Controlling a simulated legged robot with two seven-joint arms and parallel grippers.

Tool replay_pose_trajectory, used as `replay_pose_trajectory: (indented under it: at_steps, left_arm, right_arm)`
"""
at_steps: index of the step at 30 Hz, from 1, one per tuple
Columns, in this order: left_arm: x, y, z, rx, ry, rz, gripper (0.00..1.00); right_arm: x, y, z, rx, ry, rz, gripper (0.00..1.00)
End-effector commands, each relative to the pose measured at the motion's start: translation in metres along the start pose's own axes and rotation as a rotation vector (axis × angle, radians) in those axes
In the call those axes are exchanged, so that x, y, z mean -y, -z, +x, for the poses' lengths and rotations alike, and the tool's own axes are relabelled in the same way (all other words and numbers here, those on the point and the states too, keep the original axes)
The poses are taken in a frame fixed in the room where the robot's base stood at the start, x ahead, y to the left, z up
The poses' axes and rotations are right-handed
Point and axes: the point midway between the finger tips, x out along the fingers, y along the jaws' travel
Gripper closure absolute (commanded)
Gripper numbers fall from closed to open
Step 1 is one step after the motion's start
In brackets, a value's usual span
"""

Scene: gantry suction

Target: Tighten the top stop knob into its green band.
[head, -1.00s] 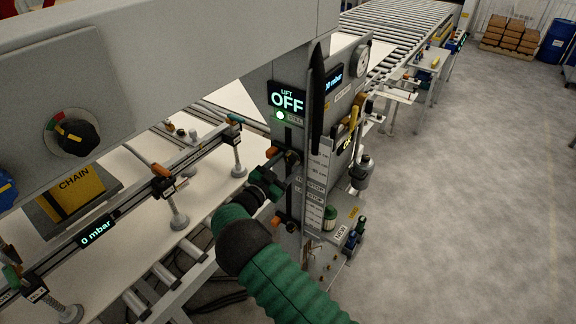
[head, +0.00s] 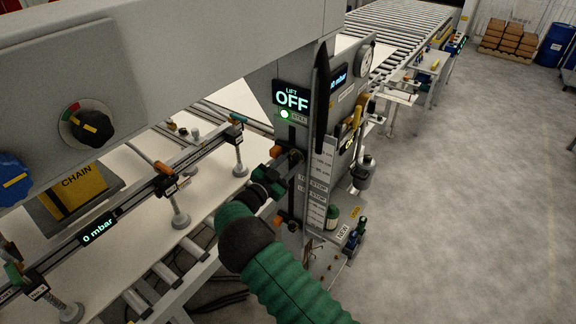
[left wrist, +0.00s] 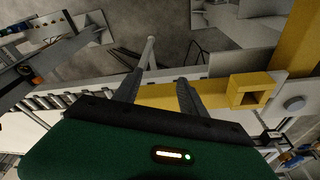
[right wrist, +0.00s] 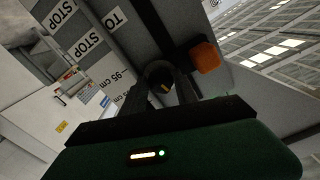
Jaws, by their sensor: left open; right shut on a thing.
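The top stop (head: 276,152) shows an orange block on the dark vertical slot of the lift column, with its black knob (head: 297,155) to the right. My right gripper (head: 285,170) reaches up to it from below. In the right wrist view its fingers (right wrist: 161,80) are shut around the dark round knob (right wrist: 166,88), which has a small yellow mark. The orange block (right wrist: 205,57) sits beside it. The knob's green band is not distinguishable. My left gripper (left wrist: 158,88) is open and empty in the left wrist view, and does not show in the head view.
The lower stop (head: 280,218) is below on the same slot, near a printed scale (head: 316,190). The lift display (head: 291,99) reads OFF. A suction bar with cups crosses the white sheet (head: 120,225) at left. A yellow part (left wrist: 250,90) is close by my left gripper.

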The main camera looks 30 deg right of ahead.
Motion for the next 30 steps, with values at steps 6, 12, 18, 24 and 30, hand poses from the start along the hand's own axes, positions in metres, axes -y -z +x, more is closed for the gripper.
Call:
replay_pose_trajectory:
  at_steps: [6, 12, 18, 24, 30]
  left_arm:
    - [0.000, -0.007, 0.030, 0.000, 0.000, 0.000, 0.51]
    - [0.000, -0.015, 0.061, 0.000, 0.000, 0.000, 0.51]
    - [0.000, -0.021, 0.087, 0.000, 0.000, 0.000, 0.51]
    - [0.000, -0.025, 0.104, 0.000, 0.000, 0.000, 0.51]
    - [0.000, -0.026, 0.110, 0.000, 0.000, 0.000, 0.51]
  right_arm:
    - [0.000, -0.006, -0.001, -0.001, 0.004, 0.106, 1.00]
    - [0.000, -0.007, -0.001, 0.000, 0.004, 0.250, 1.00]
    - [0.000, -0.006, -0.001, 0.001, 0.004, 0.383, 1.00]
    - [0.001, -0.004, -0.001, 0.003, 0.004, 0.478, 1.00]
    - [0.002, -0.003, -0.002, 0.005, 0.003, 0.522, 1.00]
